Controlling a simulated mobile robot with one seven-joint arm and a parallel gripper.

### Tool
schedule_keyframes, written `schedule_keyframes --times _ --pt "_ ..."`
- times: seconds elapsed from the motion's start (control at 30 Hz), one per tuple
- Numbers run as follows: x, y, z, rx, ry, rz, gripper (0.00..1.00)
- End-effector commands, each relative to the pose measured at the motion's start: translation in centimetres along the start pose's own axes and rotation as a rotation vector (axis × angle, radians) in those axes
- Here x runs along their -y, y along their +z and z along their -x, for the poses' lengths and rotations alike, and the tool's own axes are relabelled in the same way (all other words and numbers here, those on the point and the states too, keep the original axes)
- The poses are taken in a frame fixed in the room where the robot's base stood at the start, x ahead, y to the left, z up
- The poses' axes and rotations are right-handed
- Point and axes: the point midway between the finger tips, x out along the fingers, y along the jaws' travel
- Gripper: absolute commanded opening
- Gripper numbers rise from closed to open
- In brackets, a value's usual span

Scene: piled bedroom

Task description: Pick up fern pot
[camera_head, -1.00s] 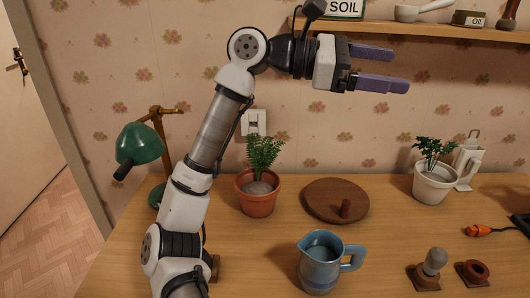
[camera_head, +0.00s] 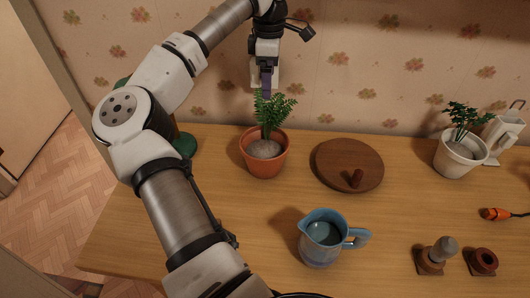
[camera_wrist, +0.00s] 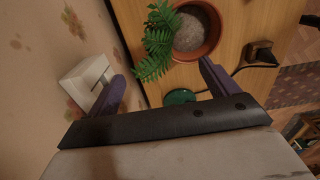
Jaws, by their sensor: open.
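The fern pot (camera_head: 264,158) is a terracotta pot with a green fern and a grey stone-like fill, upright near the back of the wooden table. It also shows at the top of the wrist view (camera_wrist: 197,30), with its fronds to the left. My gripper (camera_head: 267,90) points down just above and behind the fern, its purple fingers near the top fronds. In the wrist view my gripper (camera_wrist: 163,82) is open and empty, fingers wide apart, with the pot beyond the fingertips. Whether a finger touches a frond I cannot tell.
A round wooden board (camera_head: 348,160) lies right of the pot. A blue jug (camera_head: 321,240) stands in front. A white-potted plant (camera_head: 459,155) is at the back right. A green lamp (camera_head: 184,145) is partly hidden behind my arm. A wall socket (camera_wrist: 84,82) is close to one finger.

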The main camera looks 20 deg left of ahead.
Motion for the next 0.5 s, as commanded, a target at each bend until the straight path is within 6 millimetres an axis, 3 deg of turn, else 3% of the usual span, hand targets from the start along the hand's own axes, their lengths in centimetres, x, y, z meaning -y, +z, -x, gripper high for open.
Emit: schedule_keyframes --times 0.27,0.5 --pt "0.1 -0.1 -2.1 0.004 -0.001 -0.001 0.86" --pt "0.2 -0.4 -5.5 0.005 -0.001 -0.002 0.86"
